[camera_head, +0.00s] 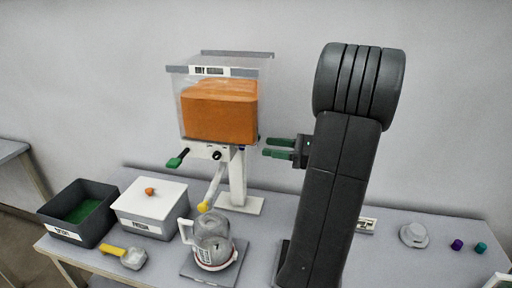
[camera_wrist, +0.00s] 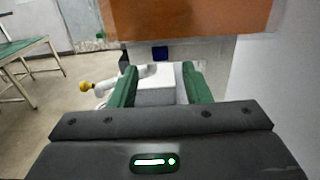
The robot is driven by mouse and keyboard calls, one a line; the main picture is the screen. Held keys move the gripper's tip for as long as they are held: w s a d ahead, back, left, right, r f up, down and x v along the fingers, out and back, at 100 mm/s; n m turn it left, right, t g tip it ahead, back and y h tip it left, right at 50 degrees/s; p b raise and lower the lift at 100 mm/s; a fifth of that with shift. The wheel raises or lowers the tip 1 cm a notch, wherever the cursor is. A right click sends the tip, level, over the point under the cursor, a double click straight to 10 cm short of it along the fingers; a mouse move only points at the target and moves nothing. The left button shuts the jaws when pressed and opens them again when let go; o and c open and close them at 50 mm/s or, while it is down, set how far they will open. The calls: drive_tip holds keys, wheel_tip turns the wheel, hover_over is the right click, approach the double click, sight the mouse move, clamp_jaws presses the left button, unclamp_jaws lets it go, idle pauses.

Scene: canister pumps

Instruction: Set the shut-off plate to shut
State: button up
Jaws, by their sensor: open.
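A clear canister (camera_head: 222,72) with orange contents (camera_head: 218,112) stands on a white post (camera_head: 237,180). Under it is a pale outlet block (camera_head: 205,152) with a black round knob, a green handle (camera_head: 177,159) sticking out left, and a small blue tab (camera_head: 241,148) at its right. I cannot tell which part is the shut-off plate, or its setting. In the wrist view the blue tab (camera_wrist: 160,53) lies ahead, between and beyond the fingertips. My gripper (camera_head: 265,147) is open and empty, right of the tab and apart from it. Its green fingers (camera_wrist: 160,75) frame the white post below.
A clear jug (camera_head: 212,240) stands beneath on a grey pad. At left are a dark bin (camera_head: 60,233), a white-lidded box (camera_head: 150,208) and a yellow-handled scoop (camera_head: 132,258). Small items, including a grey lid (camera_head: 414,236), lie right.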

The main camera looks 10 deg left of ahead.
drive_tip(key=d, duration=0.6)
drive_tip(key=shift+s+d, duration=0.15)
drive_tip(key=shift+d, duration=0.15)
drive_tip(key=shift+a, duration=0.1)
drive_tip(key=a, duration=1.2)
drive_tip(key=shift+w+a, duration=0.2)
drive_tip(key=shift+w, duration=0.05)
drive_tip(key=shift+p, duration=0.3)
